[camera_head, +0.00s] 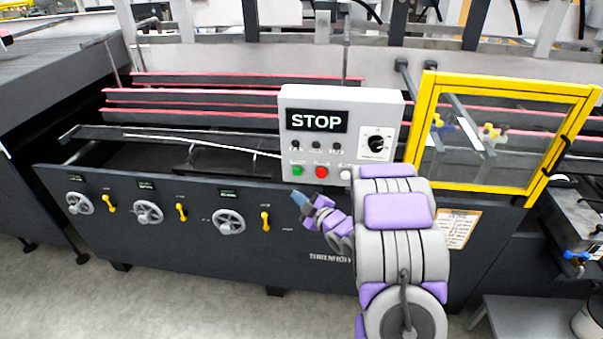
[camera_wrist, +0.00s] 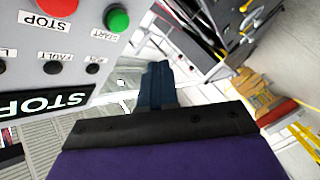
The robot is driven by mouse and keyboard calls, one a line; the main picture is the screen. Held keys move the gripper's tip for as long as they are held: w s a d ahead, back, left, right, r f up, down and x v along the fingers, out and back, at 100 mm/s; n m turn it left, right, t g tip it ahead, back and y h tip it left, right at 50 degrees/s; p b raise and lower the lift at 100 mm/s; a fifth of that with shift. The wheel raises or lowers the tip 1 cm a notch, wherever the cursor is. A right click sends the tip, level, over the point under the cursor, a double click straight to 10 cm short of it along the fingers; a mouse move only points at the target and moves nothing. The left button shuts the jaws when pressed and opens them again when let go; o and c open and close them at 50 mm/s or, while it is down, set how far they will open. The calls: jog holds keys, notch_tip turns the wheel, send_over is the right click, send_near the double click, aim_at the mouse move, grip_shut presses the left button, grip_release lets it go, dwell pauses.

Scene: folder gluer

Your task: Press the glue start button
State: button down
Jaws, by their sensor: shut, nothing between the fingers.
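The control box (camera_head: 300,101) is white with a large STOP label, mounted on the front of the machine. Its green button (camera_head: 297,170) is at the lower left, and in the wrist view the green button (camera_wrist: 118,20) has START printed by it. A red button (camera_head: 321,171) sits beside it, and the red button (camera_wrist: 58,6) in the wrist view is labelled STOP. My gripper (camera_head: 301,198) is shut and empty, just below the green button in the head view. In the wrist view, my gripper's fingertips (camera_wrist: 157,75) appear beside the box, apart from the green button.
A white button (camera_head: 346,174) is right of the red one, partly by my arm. A black rotary dial (camera_head: 376,143) is above it. A yellow-framed guard (camera_head: 426,120) stands to the right. Handwheels (camera_head: 148,212) and yellow levers (camera_head: 181,212) line the dark front panel (camera_head: 100,235).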

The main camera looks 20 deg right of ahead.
aim_at(297, 172)
jog(key=w+d+p, duration=0.2)
jog(key=w+p, duration=0.1)
jog(key=w, duration=0.4)
jog(key=shift+r, duration=0.2)
dwell(1.8)
jog(key=shift+d, duration=0.2)
